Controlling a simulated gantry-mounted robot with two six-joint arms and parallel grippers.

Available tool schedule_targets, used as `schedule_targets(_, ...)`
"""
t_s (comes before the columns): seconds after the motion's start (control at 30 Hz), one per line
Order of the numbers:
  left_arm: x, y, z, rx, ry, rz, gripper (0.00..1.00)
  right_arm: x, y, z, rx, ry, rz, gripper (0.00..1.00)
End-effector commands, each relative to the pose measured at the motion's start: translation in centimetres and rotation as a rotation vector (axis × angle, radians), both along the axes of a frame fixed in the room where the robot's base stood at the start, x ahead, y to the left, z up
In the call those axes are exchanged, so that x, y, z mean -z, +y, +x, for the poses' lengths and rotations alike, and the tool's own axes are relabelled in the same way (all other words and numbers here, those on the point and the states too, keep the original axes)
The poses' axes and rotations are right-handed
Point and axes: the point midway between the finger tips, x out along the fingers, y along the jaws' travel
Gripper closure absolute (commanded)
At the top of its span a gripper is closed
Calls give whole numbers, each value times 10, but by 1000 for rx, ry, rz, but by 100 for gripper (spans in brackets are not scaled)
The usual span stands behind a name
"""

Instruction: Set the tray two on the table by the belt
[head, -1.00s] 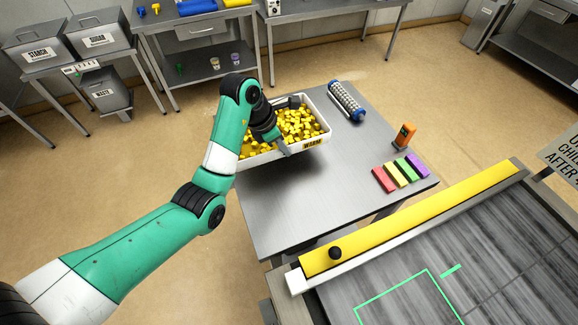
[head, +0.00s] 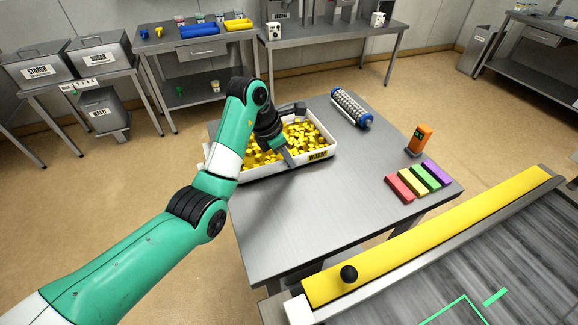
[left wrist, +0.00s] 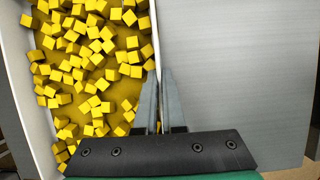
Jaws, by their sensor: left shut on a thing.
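The tray (head: 262,174) is white, holds many yellow cubes (head: 300,135), and has a front label reading "WARM". It is at the far left end of the grey metal table (head: 330,208), level, apparently on or just over the top; I cannot tell which. My left gripper (head: 290,158) is shut on its near long wall. In the left wrist view the fingers (left wrist: 159,85) straddle the tray's wall (left wrist: 153,35), with cubes on the left and bare table on the right. My right gripper is not in view.
A beaded roller (head: 351,107), an orange handheld device (head: 420,139) and a row of coloured blocks (head: 419,181) stand on the table's far and right parts. The belt (head: 470,275) with its yellow side rail (head: 440,235) runs along the near right. The table's middle is clear.

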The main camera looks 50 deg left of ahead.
Motion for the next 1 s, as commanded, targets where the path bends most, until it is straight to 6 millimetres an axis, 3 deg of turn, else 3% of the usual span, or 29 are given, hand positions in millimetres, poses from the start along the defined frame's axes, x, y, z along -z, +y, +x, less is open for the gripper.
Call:
schedule_targets(0.37, 5, 1, 1, 1, -9, 4, 100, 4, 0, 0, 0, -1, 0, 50)
schedule_targets(0.57, 5, 0, 0, 0, -4, 1, 64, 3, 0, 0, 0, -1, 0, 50)
schedule_targets(0.87, 4, 0, 0, 0, -4, 2, 64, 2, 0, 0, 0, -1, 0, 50)
schedule_targets(1.0, -10, 1, -2, -1, -5, 3, 64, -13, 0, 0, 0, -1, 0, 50)
